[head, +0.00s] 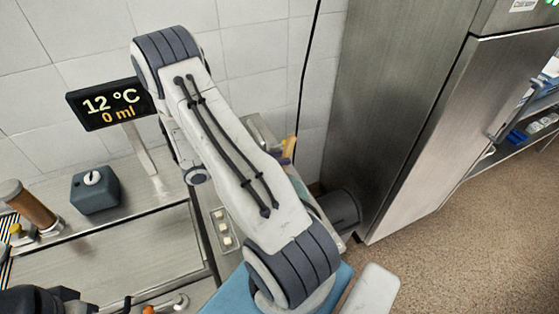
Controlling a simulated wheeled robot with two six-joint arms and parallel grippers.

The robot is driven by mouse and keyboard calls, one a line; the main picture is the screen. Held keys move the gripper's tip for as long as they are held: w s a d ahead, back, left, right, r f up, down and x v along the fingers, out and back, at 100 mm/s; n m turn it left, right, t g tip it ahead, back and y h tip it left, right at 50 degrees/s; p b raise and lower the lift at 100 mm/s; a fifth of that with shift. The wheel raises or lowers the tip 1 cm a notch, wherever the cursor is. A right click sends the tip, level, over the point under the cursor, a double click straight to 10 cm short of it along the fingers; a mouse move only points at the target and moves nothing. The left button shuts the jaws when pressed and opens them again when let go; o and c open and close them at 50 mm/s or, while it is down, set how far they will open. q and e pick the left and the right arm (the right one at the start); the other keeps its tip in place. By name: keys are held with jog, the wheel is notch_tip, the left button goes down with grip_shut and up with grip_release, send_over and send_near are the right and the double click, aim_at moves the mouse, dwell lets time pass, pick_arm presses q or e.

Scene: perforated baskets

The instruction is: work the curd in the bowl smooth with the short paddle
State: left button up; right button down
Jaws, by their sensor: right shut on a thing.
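My right arm fills the middle of the head view, bent with its elbow at the upper left. Its forearm drops behind the upper arm, which hides most of the right wrist and the jaws. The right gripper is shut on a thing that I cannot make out. A small yellow and purple item (288,150) peeks out beyond the upper arm; I cannot tell whether it is held. I see no bowl, curd or paddle that I can make out. A dark shape at the bottom left corner may be part of my left arm; I see no left jaws.
A metal counter (95,275) runs along the tiled wall. On it stand a display (108,104) reading 12 °C and 0 ml, a dark grey block (96,190) and a brown cylinder (28,207). A steel cabinet (405,110) stands right, with open floor (455,255) before it.

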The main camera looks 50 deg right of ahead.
jog(key=shift+s+a+r, duration=0.1)
jog(key=shift+s+a, duration=0.35)
jog(key=shift+s, duration=0.3)
jog(key=shift+w, duration=0.1)
jog(key=shift+w+d, duration=0.45)
jog(key=shift+w, duration=0.3)
notch_tip(320, 180, up, 9)
jog(key=p, duration=0.7)
jog(key=shift+f, duration=0.25)
dwell(0.5)
